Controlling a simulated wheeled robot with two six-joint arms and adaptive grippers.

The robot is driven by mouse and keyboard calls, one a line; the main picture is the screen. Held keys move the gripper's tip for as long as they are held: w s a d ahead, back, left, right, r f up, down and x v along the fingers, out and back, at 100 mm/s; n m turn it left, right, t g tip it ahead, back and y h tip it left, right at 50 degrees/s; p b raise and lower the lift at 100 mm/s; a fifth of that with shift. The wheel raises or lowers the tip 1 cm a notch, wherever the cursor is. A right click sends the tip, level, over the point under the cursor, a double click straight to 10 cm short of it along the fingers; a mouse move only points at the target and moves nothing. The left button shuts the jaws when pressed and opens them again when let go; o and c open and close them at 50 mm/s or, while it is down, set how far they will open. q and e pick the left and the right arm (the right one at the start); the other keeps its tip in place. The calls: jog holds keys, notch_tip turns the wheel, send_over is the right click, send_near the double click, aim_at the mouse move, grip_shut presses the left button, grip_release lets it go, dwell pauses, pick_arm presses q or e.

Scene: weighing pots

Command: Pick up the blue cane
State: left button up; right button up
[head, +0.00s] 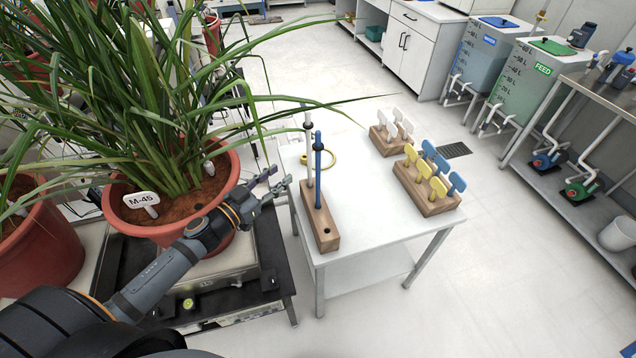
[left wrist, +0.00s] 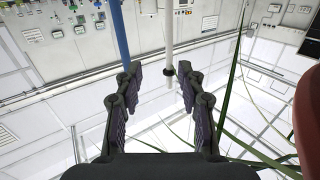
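The blue cane (head: 318,175) stands upright in a wooden block (head: 327,243) on the white table. A pale cane (head: 308,150) with a dark collar stands just behind it in the same block. My left gripper (head: 277,184) is open and empty, to the left of both canes and apart from them. In the left wrist view, the blue cane (left wrist: 121,35) lines up with the left fingertip, and the pale cane (left wrist: 169,35) shows between the open fingers (left wrist: 157,78). Whether the blue cane is between the fingers in depth, I cannot tell. My right gripper is not in view.
A potted plant (head: 215,195) labelled M-45 stands beside my left arm, its long leaves reaching over the table (head: 365,235). Wooden blocks with yellow and blue tags (head: 426,190) and white tags (head: 391,140) stand at right.

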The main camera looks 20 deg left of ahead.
aim_at(318, 165)
pick_arm(q)
jog(key=w+d+h, duration=0.1)
jog(key=w+d, duration=0.1)
jog(key=d, duration=0.1)
jog(key=w+d+m+g+h+b, duration=0.1)
jog(key=w+d, duration=0.1)
jog(key=d, duration=0.1)
jog(key=w+d+m+h, duration=0.1)
jog(key=w+d, duration=0.2)
jog(key=shift+d+r+g+h+b, duration=0.1)
jog(key=shift+r+g+h+b, duration=0.2)
jog(key=shift+r+g, duration=0.1)
jog(key=shift+s, duration=0.1)
jog(key=shift+s+r, duration=0.1)
grip_shut()
